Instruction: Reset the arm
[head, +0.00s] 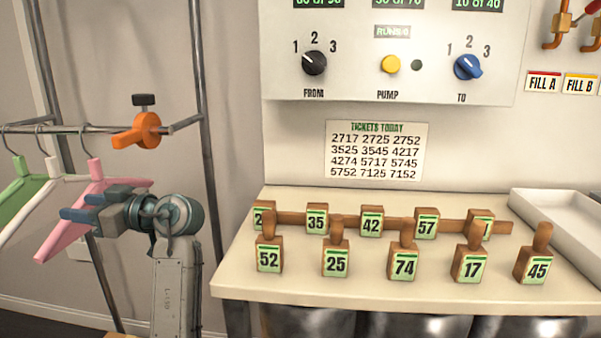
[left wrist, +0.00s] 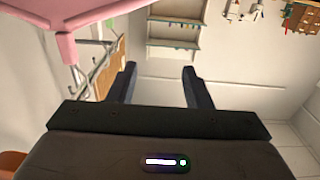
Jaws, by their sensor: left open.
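My left gripper (head: 88,207) is in front of the garment rail (head: 70,130) at the left of the head view, pointing left. Its two fingers stand apart in the left wrist view (left wrist: 157,85), with nothing between them. A pink hanger (head: 95,185) hangs from the rail behind the gripper; a pink piece (left wrist: 75,18) also shows at the top left of the wrist view. I cannot tell from these views whether the gripper touches the hanger. My right gripper is in neither view.
A white hanger (head: 52,168) and a green hanger (head: 20,172) hang further left. An orange clamp (head: 140,132) sits on the rail. To the right, a counter (head: 240,275) holds several numbered wooden tags (head: 268,255) and a white tray (head: 560,222), below a control panel (head: 345,80).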

